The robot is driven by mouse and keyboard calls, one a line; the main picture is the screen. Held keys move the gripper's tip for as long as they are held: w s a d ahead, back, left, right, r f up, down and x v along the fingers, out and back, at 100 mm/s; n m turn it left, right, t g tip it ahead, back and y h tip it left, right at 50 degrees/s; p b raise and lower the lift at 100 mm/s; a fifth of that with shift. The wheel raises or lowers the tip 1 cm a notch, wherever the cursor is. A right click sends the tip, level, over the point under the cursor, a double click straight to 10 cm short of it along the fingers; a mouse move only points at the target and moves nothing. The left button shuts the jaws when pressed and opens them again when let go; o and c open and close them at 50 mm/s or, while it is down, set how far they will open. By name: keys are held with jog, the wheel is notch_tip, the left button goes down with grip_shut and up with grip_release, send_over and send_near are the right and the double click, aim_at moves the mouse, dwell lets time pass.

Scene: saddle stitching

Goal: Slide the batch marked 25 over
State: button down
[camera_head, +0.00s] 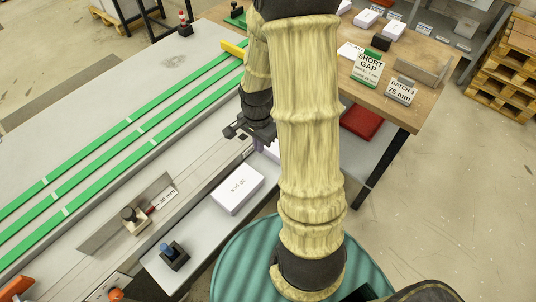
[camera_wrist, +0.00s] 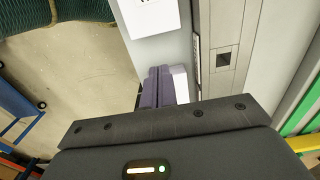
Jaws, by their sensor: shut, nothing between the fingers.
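A white batch (camera_head: 237,188) with an upside-down mark that seems to read 30 pcs lies on the grey ledge. Its white face also shows at the top of the wrist view (camera_wrist: 150,15).
A metal stop plate with a knob (camera_head: 132,218) and a black block with a blue knob (camera_head: 173,256) stand lower left. Green belts (camera_head: 100,140) run along the left.

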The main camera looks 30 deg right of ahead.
aim_at(272, 152)
notch_tip(272, 152, down, 10)
jog(key=shift+p, duration=0.3)
jog(key=d, duration=0.1)
jog(key=w+d+p, duration=0.1)
jog(key=shift+d+r, duration=0.2)
jog(key=shift+d, duration=0.1)
jog(key=shift+w+d+f+p, duration=0.1)
jog(key=shift+w+d+p, duration=0.1)
jog(key=shift+d+p, duration=0.25)
jog(key=shift+d, duration=0.1)
